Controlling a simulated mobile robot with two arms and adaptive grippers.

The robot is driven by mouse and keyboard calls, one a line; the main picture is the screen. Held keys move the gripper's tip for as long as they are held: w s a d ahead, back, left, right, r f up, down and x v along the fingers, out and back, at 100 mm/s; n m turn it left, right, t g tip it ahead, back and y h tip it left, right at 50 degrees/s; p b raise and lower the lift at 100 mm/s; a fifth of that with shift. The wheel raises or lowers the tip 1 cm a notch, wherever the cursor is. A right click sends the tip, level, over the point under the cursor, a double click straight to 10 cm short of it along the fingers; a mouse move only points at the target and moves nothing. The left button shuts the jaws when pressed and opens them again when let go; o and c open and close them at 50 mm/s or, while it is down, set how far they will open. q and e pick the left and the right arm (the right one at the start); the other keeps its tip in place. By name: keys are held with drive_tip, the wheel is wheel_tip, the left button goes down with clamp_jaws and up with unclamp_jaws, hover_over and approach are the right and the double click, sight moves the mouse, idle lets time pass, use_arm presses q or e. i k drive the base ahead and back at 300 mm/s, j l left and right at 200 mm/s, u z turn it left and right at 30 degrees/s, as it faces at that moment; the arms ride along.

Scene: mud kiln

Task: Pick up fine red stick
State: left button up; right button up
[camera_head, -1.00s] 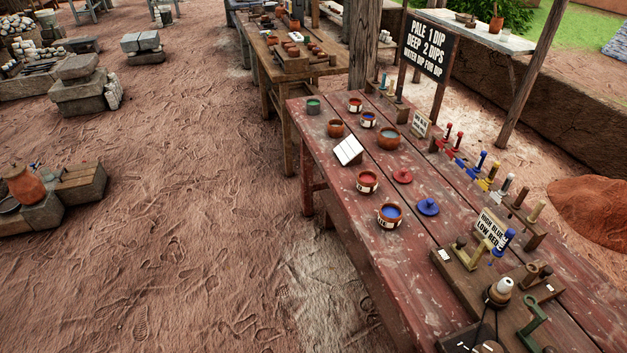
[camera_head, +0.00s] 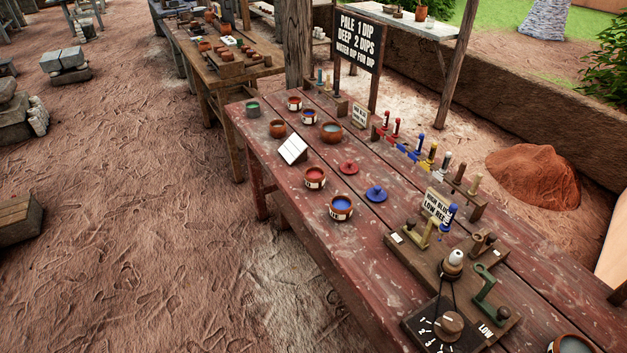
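Two red-handled sticks stand upright in a row of colored sticks along the back edge of the red table (camera_head: 300,215). One red stick (camera_head: 386,119) is at the left end, and the other red stick (camera_head: 396,127) is just to its right. I cannot tell which is the finer; their lower parts are small and partly hidden. Blue (camera_head: 421,141), yellow (camera_head: 433,153) and white (camera_head: 447,160) sticks follow to the right. Neither gripper is in view.
Pots of red (camera_head: 315,176) and blue (camera_head: 340,206) stand near the table's front edge, with a red lid (camera_head: 348,168) and a blue lid (camera_head: 376,193) behind them. A wooden device with a dial (camera_head: 450,325) fills the near right. Open ground lies left.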

sight(385, 127)
drive_tip(key=j+z, duration=0.1)
drive_tip(key=z, duration=0.3)
drive_tip(key=i+j+z, duration=0.15)
drive_tip(key=j, duration=0.35)
drive_tip(key=i+j+z, duration=0.2)
drive_tip(key=j, duration=0.3)
drive_tip(key=j+z, duration=0.15)
drive_tip(key=j, duration=0.4)
drive_tip(key=i+j+z, duration=0.2)
drive_tip(key=j, duration=0.35)
drive_tip(key=k, duration=0.05)
